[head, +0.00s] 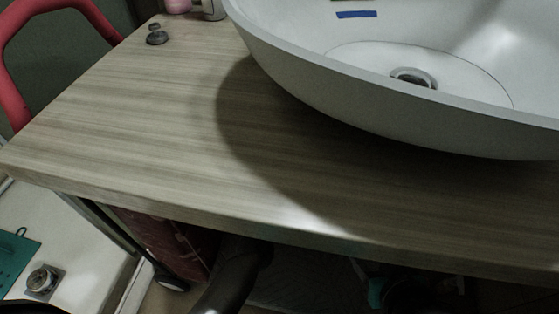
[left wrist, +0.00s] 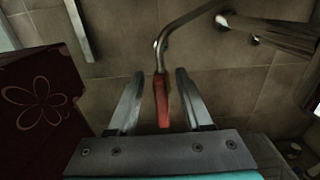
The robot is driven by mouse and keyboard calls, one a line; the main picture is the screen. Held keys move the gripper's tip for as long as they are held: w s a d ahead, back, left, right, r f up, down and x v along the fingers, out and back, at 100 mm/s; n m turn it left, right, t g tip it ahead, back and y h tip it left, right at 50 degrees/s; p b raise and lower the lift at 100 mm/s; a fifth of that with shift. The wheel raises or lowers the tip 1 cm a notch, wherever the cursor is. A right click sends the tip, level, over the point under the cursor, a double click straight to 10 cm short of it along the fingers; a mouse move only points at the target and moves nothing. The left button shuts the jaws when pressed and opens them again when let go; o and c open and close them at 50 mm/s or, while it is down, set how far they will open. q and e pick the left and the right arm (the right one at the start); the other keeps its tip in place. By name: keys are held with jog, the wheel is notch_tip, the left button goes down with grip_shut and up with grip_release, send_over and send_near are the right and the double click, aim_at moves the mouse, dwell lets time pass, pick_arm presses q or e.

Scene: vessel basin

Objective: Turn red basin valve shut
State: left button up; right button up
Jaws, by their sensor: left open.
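The red valve handle (left wrist: 162,103) shows in the left wrist view, hanging down from the lower end of a bent metal pipe (left wrist: 183,28). My left gripper (left wrist: 160,74) is open, with one finger on each side of the handle. Gaps show between the handle and both fingers; whether it lies at the depth of the fingertips I cannot tell. The white basin (head: 330,95) stands on the wooden counter (head: 130,130) in the head view. The valve is hidden in the head view, and my right gripper is in neither view.
In the left wrist view, a dark red panel with a flower pattern (left wrist: 40,108) is at left, a metal bar (left wrist: 79,30) at upper left, and a thicker metal pipe (left wrist: 275,33) at upper right. A tiled wall (left wrist: 115,60) lies behind. The counter's front edge (head: 200,213) overhangs the space below.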

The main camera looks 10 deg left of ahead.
pick_arm(q)
grip_shut()
dwell(0.3)
